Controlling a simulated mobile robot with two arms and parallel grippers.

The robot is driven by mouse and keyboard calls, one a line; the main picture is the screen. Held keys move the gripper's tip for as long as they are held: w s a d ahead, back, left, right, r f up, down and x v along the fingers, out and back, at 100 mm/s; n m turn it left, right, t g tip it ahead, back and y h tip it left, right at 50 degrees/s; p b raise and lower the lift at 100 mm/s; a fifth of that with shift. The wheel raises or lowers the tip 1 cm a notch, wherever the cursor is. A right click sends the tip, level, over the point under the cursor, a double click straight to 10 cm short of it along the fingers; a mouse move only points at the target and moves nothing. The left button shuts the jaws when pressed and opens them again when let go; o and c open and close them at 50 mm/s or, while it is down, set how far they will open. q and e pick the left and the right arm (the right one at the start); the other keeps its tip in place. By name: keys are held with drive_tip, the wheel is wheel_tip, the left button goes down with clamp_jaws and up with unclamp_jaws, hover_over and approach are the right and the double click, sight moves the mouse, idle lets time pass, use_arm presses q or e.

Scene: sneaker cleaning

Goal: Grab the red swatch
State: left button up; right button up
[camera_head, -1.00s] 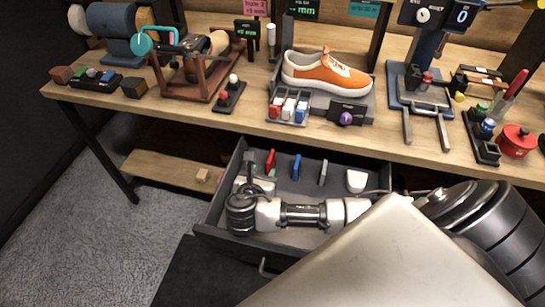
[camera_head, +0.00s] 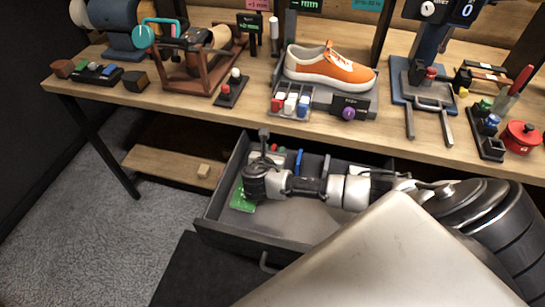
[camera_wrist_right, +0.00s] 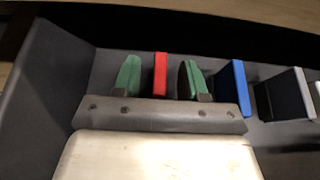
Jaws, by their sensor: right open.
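The red swatch (camera_wrist_right: 160,75) stands upright in the open drawer (camera_head: 222,228). In the head view only a small part of the red swatch (camera_head: 274,148) shows behind my right arm. My right gripper (camera_wrist_right: 160,78) is open, with its two green-faced fingers on either side of the red swatch. Gaps show between the swatch and both fingers. My left gripper is not in view.
A blue swatch (camera_wrist_right: 234,88) and a grey swatch (camera_wrist_right: 290,95) stand to the right of the red one. A green piece (camera_head: 243,198) lies at the drawer's left. The workbench (camera_head: 190,112) with the orange sneaker (camera_head: 328,66) is above the drawer.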

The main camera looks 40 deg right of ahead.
clamp_jaws()
